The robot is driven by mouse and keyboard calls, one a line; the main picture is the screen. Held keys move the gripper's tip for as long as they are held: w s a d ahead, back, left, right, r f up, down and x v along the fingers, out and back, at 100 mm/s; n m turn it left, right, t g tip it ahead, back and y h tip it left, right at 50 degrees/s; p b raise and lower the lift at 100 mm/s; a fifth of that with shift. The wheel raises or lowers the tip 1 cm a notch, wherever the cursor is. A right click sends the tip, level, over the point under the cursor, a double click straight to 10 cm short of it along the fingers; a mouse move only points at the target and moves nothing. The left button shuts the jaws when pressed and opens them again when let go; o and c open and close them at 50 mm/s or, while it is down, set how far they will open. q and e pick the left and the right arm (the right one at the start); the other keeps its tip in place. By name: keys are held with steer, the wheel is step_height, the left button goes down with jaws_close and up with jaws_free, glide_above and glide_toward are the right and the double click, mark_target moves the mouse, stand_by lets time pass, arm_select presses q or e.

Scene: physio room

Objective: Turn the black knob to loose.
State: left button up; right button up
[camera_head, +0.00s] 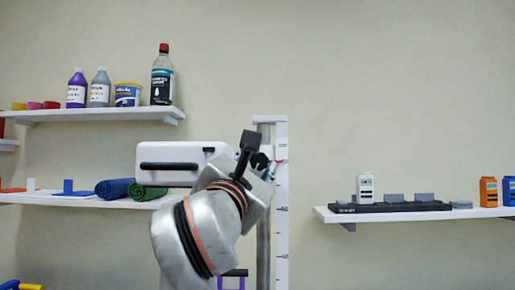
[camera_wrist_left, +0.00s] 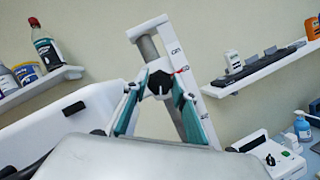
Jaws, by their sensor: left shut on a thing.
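The black knob (camera_wrist_left: 159,84) sits on a clamp on a grey metal post (camera_wrist_left: 148,48) beside a white scale strip (camera_wrist_left: 205,125). In the left wrist view the teal fingers of my left gripper (camera_wrist_left: 160,86) stand on either side of the knob and are shut on it. In the head view my left gripper (camera_head: 265,167) reaches up to the post, and its wrist hides most of the knob and clamp. The scale strip (camera_head: 282,225) shows numbers, with a small red mark near the knob's height. My right gripper is in neither view.
An upper shelf (camera_head: 90,115) holds bottles and a tub. A lower shelf (camera_head: 70,200) holds rolled mats (camera_head: 115,188). A white box (camera_head: 180,152) with a dark handle is left of the post. A right shelf (camera_head: 420,213) holds a black rack and small bottles. Wall between is clear.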

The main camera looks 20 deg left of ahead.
arm_select(q)
steer(key=shift+r+m+p, duration=0.15)
steer(key=shift+m+p, duration=0.35)
steer(key=shift+a, duration=0.1)
steer(key=shift+m+h, duration=0.4)
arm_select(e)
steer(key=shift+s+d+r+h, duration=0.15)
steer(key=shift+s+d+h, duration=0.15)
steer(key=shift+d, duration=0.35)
arm_select(q)
steer(key=o, duration=0.8)
steer(key=shift+o, duration=0.2)
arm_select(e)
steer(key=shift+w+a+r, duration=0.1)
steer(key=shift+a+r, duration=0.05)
arm_select(q)
steer(key=shift+s, duration=0.1)
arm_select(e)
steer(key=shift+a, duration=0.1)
arm_select(q)
steer(key=v, duration=0.7)
steer(key=shift+s, duration=0.15)
